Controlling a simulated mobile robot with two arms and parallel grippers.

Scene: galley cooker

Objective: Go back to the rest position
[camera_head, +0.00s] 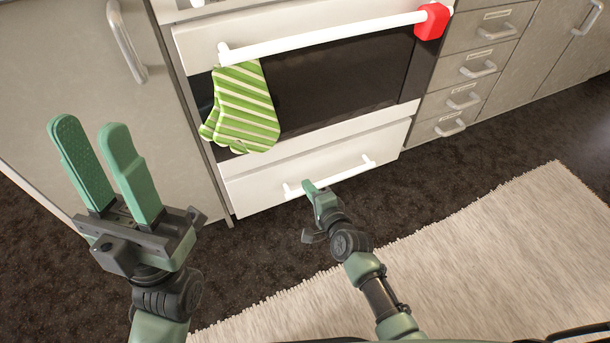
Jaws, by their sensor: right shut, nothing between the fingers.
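My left gripper (90,125) is raised at the left of the view. Its two green fingers point up and stand apart, with nothing between them. My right gripper (310,189) is low in front of the oven's bottom drawer (260,188). Its fingers are shut and point at the left part of the drawer's white handle (346,174). They overlap the handle in the view, and I cannot tell whether they touch it. The drawer looks closed.
The oven door has a white bar handle (320,38) with a green striped oven mitt (242,110) hanging on it and a red object (432,21) at its right end. Grey drawers (478,62) stand to the right. A pale rug (480,260) lies on the dark floor.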

